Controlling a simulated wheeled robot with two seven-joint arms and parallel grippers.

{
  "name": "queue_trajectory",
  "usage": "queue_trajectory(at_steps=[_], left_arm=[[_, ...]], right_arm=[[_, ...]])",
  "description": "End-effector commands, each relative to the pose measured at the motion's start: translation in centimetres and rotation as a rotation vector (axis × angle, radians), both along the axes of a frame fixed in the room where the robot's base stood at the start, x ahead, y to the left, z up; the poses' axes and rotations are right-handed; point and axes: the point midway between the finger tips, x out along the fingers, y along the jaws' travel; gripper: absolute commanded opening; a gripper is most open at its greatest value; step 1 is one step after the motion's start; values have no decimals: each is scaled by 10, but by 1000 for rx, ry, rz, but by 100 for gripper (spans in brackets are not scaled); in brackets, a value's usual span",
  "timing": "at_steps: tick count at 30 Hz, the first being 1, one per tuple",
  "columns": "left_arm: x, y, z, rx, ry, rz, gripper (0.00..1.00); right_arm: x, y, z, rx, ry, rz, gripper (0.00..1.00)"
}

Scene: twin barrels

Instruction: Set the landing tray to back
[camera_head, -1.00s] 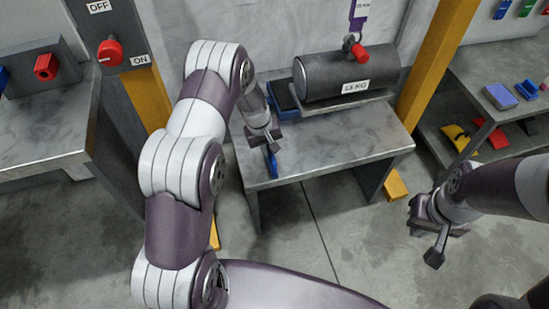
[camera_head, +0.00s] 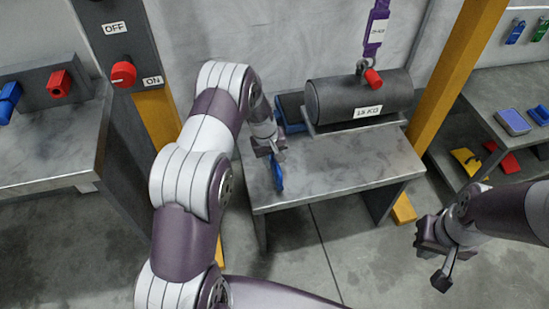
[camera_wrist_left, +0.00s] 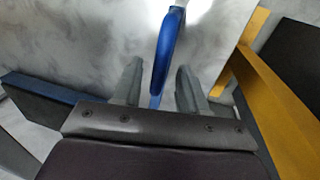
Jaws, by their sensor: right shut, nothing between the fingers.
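A dark tray with a blue rim (camera_head: 290,111), which looks like the landing tray, lies at the back left of the grey table, partly hidden by my left arm and the barrel's stand. A blue handle-like piece (camera_head: 278,175) is at the table's left front. My left gripper (camera_head: 270,152) is just above it. In the left wrist view the blue piece (camera_wrist_left: 165,50) shows between the two fingers of my left gripper (camera_wrist_left: 158,85), which are apart with gaps visible beside it. My right gripper (camera_head: 440,283) is shut and empty, right of the table over the floor.
A dark barrel (camera_head: 358,97) marked 15 KG rests on a stand at the table's back, under a purple hanging strap (camera_head: 375,25). Yellow posts (camera_head: 450,80) flank the table (camera_head: 340,170). A red knob (camera_head: 123,74) sits between OFF and ON labels. The table's front right is clear.

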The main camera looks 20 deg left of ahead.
Motion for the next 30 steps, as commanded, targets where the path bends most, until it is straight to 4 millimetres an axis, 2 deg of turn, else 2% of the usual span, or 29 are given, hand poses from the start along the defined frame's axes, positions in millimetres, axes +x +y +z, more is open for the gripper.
queue_trajectory(at_steps=[5,8,15,18,23,30], left_arm=[[-1,0,7,-1,1,0,42],[-2,4,27,-1,-2,0,42],[-9,15,91,1,-3,2,42],[-12,18,109,0,-1,1,42],[-14,21,123,-1,1,1,42],[-14,21,124,-1,1,1,42]], right_arm=[[0,0,2,0,0,0,0],[0,0,8,0,0,0,0],[0,0,20,0,0,0,0],[0,0,23,0,0,0,0],[0,0,24,0,0,0,0],[0,0,24,0,0,0,0]])
